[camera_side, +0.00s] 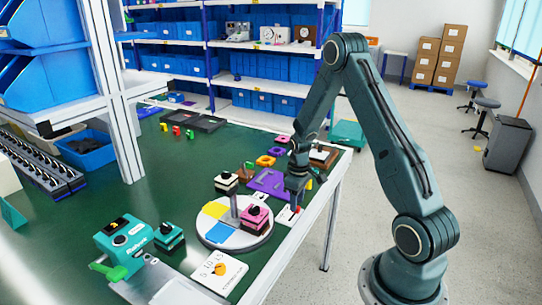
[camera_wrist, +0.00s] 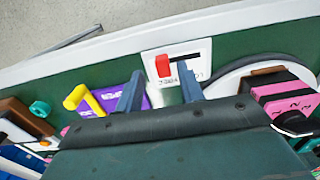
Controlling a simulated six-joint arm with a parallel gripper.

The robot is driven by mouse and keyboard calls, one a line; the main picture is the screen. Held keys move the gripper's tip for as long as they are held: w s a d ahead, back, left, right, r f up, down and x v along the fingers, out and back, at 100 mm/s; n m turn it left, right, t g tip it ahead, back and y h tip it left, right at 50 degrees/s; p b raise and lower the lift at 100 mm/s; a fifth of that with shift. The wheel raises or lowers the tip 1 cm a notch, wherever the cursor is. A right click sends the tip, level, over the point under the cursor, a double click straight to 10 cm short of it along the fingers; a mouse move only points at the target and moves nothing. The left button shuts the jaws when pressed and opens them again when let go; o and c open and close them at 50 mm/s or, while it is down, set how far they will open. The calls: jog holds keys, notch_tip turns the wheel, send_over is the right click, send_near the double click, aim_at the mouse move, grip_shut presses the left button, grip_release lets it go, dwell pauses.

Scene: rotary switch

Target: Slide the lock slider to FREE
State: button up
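The lock slider's white plate (camera_wrist: 151,57) lies near the table edge, just beyond my fingertips in the wrist view. Its red slider knob (camera_wrist: 162,66) is at the left end of a dark horizontal slot. The small lettering below is too blurred to read. My gripper (camera_wrist: 160,88) is open and empty, its two fingers apart, with the red knob between and beyond them in the picture. In the side view my gripper (camera_side: 296,196) points down over the plate (camera_side: 285,216), partly hiding it. I cannot tell whether the fingers touch the knob.
A round grey turntable (camera_side: 221,240) with a pink block (camera_side: 254,223) stands close beside the plate. A purple panel (camera_side: 270,182) and a yellow hooked handle (camera_wrist: 82,97) are on the other side. Open floor lies past the table edge.

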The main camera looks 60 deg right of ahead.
notch_tip(320, 180, up, 12)
jog(key=shift+r, duration=0.2)
dwell(0.4)
jog(key=s+a+r+t, duration=0.3)
jog(key=s+a+r, duration=0.1)
jog(key=a+r, duration=1)
jog(key=s+a+r+t, duration=0.2)
jog(key=s+a+r, duration=0.2)
jog(key=s+a, duration=0.6)
jog(key=shift+s+t, duration=0.3)
jog(key=shift+s, duration=1)
jog(key=shift+a, duration=0.1)
